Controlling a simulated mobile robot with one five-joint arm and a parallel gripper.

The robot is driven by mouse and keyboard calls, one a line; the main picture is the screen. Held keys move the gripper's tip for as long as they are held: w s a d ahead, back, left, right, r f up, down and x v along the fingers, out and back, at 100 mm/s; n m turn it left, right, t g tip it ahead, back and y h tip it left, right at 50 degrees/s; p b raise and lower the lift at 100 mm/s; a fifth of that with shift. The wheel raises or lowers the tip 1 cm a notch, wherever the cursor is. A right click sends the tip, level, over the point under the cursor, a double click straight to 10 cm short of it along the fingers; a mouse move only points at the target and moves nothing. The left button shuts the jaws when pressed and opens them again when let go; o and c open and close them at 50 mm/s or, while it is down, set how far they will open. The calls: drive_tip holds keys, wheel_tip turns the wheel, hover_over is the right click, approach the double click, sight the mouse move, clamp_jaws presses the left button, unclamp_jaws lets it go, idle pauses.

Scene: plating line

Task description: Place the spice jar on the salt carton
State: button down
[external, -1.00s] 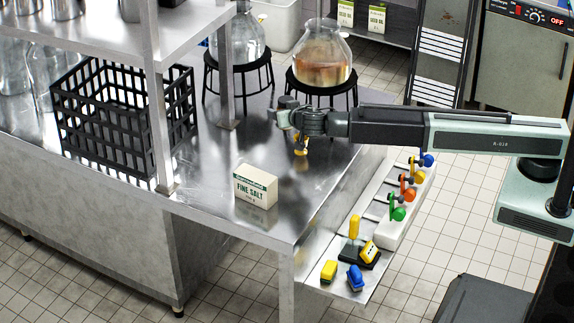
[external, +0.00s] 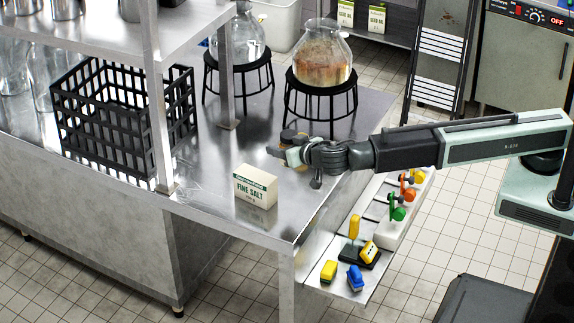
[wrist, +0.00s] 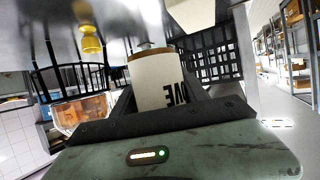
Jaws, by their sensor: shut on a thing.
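The spice jar (wrist: 160,85), cream with a brown band and dark letters, is gripped between my fingers in the wrist view, which shows the scene upside down. In the external view my gripper (external: 287,151) is shut on it above the metal table, partly hiding it. The salt carton (external: 256,187), cream and green with "FINE SALT" on it, stands upright on the table, to the left of my gripper and nearer the camera. Its top is bare.
Flasks on black stands (external: 320,92) are behind my gripper. A black crate (external: 120,120) and a shelf post (external: 157,110) are at left. A small yellow object (wrist: 90,40) shows in the wrist view. The table (external: 215,185) is clear around the carton.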

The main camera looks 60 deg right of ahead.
hover_over(249, 170)
drive_tip(key=shift+s+d+f+b, duration=0.1)
drive_tip(key=shift+f+b, duration=0.25)
drive_tip(key=shift+f, duration=0.05)
wheel_tip(249, 170, down, 4)
drive_tip(key=b, duration=0.4)
drive_tip(key=shift+r, duration=0.2)
drive_tip(key=shift+f, duration=0.15)
drive_tip(key=c, duration=0.6)
unclamp_jaws()
drive_tip(key=shift+r+p, duration=0.35)
drive_tip(key=shift+p, duration=0.05)
drive_tip(key=shift+p+v, duration=2.15)
drive_tip(key=shift+v, duration=3.65)
